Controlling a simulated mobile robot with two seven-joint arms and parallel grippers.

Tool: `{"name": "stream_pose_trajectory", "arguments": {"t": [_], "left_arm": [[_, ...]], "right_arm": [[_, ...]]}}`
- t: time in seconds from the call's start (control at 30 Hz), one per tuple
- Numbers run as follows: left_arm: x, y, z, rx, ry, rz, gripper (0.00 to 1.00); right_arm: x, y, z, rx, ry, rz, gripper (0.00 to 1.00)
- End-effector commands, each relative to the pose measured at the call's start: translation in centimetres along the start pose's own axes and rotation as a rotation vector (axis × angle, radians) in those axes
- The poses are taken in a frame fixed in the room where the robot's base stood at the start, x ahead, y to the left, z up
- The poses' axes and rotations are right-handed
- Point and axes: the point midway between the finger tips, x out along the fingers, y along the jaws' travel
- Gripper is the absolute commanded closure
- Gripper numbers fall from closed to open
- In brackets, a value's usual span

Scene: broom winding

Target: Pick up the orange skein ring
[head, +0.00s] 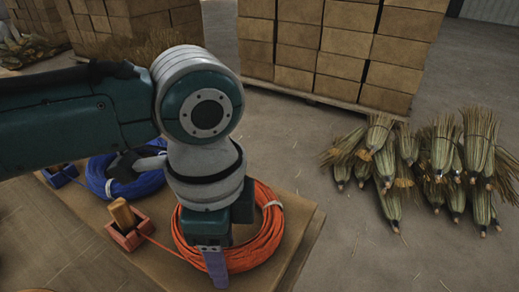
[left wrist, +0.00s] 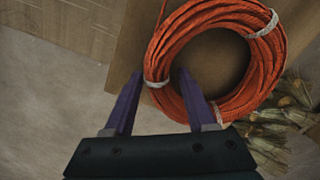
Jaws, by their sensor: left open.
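The orange skein ring (head: 268,238) lies flat on a brown board (head: 308,240) in the head view, partly hidden by my left arm. It is a coil of orange cord with pale ties. My left gripper (head: 215,268) is over its near side, pointing down. In the left wrist view the orange ring (left wrist: 276,55) fills the upper right. The open purple fingers of my left gripper (left wrist: 160,76) appear on either side of the ring's band, one outside and one over its hole. Contact cannot be told. My right gripper is not in view.
A blue skein ring (head: 124,184) lies on the board to the left. A red holder (head: 128,236) with a wooden block stands beside the orange ring, with an orange strand running to it. Several broom heads (head: 442,150) lie on the floor at right; stacked boxes (head: 335,50) stand behind.

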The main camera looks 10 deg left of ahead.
Motion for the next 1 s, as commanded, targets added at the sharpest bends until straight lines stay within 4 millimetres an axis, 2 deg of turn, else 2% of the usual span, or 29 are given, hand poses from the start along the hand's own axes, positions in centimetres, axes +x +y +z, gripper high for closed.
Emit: {"name": "stream_pose_trajectory", "arguments": {"t": [0.23, 0.7, 1.0], "left_arm": [[0.11, 0.00, -0.01, 0.000, 0.000, 0.000, 0.46], [0.08, -0.01, 0.01, 0.000, 0.000, -0.001, 0.99], [0.07, -0.01, 0.01, 0.000, 0.000, -0.001, 1.00]], "right_arm": [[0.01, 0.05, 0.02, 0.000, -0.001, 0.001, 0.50], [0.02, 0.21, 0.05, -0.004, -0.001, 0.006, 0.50], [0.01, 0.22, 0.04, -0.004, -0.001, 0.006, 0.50]]}}
